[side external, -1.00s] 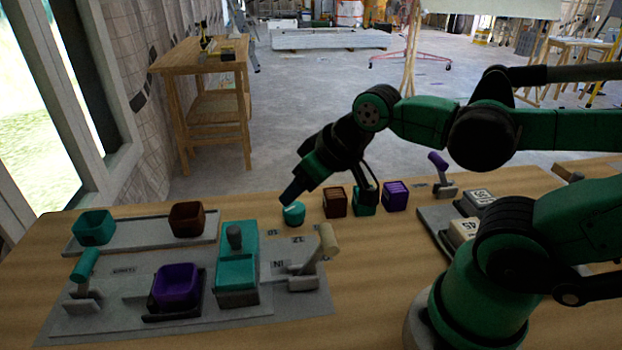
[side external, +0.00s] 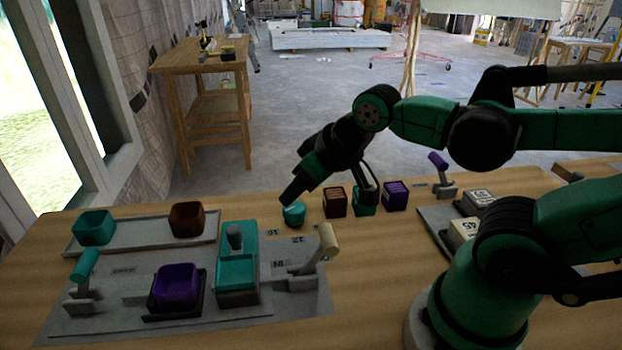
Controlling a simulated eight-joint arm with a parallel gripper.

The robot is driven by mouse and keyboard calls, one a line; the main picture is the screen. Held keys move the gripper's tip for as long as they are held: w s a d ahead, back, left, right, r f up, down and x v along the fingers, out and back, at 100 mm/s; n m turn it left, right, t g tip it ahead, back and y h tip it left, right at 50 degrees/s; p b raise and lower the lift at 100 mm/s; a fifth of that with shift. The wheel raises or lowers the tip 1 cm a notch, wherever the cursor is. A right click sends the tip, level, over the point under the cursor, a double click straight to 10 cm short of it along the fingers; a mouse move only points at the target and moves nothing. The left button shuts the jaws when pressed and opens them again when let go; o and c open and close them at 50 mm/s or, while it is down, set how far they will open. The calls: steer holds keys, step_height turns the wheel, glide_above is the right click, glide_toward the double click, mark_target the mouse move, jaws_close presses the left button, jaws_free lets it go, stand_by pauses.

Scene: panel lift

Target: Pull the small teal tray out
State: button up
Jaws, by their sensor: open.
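A teal tray (side external: 238,273) with an upright grey knob (side external: 235,237) lies in the grey panel (side external: 110,322) at front left. It looks like the small teal tray, with its box-like end toward the camera. My gripper (side external: 330,192) is open behind and to the right of it, above the table's far part. Its fingers are spread and point down. The left finger is just above a small teal round piece (side external: 294,216). The right finger is by a dark teal cube (side external: 364,205). Contact with either cannot be told.
A purple bin (side external: 176,285) sits left of the tray. A teal-handled lever (side external: 84,267) and a cream-handled lever (side external: 327,242) stand on the panel. A teal bin (side external: 94,228) and brown bin (side external: 187,219) stand behind. Brown (side external: 335,202) and purple (side external: 396,196) cubes flank the right finger.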

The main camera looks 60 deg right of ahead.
steer(key=shift+o, duration=0.7)
steer(key=n+g, duration=0.2)
steer(key=g, duration=0.5)
glide_above(233, 228)
steer(key=shift+s+d+f, duration=0.1)
steer(key=shift+s+f, duration=0.05)
steer(key=shift+f, duration=0.25)
steer(key=shift+s+d+f, duration=0.1)
steer(key=shift+f, duration=0.3)
steer(key=shift+w+a+f, duration=0.2)
steer(key=shift+a+f, duration=0.1)
steer(key=shift+f, duration=2.9)
jaws_close()
